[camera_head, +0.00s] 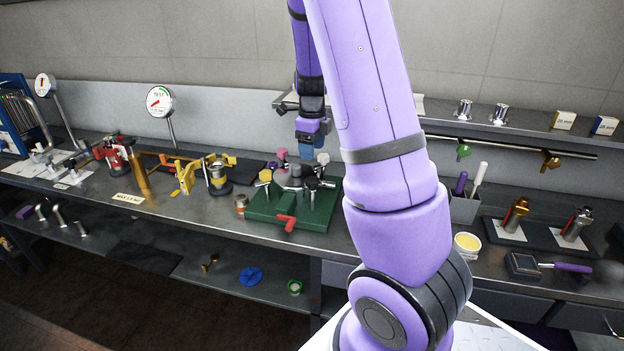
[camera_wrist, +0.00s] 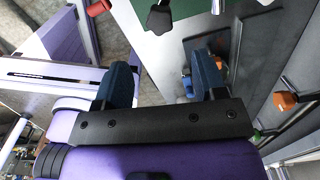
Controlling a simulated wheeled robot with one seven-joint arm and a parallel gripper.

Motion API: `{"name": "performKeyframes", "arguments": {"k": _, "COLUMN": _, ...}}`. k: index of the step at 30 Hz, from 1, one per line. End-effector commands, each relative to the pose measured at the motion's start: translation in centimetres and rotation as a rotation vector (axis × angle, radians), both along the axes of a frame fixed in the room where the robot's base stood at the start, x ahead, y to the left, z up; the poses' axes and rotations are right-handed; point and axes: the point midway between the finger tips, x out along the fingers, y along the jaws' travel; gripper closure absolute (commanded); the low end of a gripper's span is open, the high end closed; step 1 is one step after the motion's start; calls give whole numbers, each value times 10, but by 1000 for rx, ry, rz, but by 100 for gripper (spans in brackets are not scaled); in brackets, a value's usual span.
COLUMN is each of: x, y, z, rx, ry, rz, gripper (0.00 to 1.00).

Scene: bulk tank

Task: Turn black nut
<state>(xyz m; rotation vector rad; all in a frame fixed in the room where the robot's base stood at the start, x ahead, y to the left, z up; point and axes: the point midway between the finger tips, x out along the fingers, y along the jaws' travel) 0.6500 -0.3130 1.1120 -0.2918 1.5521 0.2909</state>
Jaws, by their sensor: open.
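A green board (camera_head: 262,212) on the bench carries several fittings and handles. A black knob-like piece (camera_head: 312,184) stands at its right side; it looks like the black nut, but I cannot be sure. My gripper (camera_head: 313,147) hangs above the back of the board, apart from the fittings. In the wrist view its two dark blue fingers (camera_wrist: 163,65) are spread, with nothing between them.
A shelf rail (camera_head: 500,146) with hanging green and orange handles runs behind, right. A cup of tools (camera_head: 464,208) stands right of my arm. Gauges (camera_head: 160,101) stand left.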

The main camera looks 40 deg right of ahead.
Motion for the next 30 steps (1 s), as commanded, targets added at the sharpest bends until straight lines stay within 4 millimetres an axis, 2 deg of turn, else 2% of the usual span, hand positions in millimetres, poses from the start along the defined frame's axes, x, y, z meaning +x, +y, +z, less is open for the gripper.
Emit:
{"name": "performKeyframes", "arguments": {"k": 5, "x": -1, "y": 0, "z": -21, "rx": 1, "ry": 3, "rz": -2, "gripper": 35}}
{"name": "performKeyframes", "arguments": {"k": 12, "x": -1, "y": 0, "z": -64, "rx": 2, "ry": 3, "rz": 0, "gripper": 35}}
{"name": "performKeyframes", "arguments": {"k": 18, "x": -1, "y": 0, "z": -91, "rx": 2, "ry": 1, "rz": 2, "gripper": 35}}
{"name": "performKeyframes", "arguments": {"k": 24, "x": 0, "y": 0, "z": -103, "rx": 1, "ry": -1, "rz": 2, "gripper": 35}}
{"name": "performKeyframes", "arguments": {"k": 30, "x": 0, "y": 0, "z": -105, "rx": 1, "ry": -2, "rz": 3, "gripper": 35}}
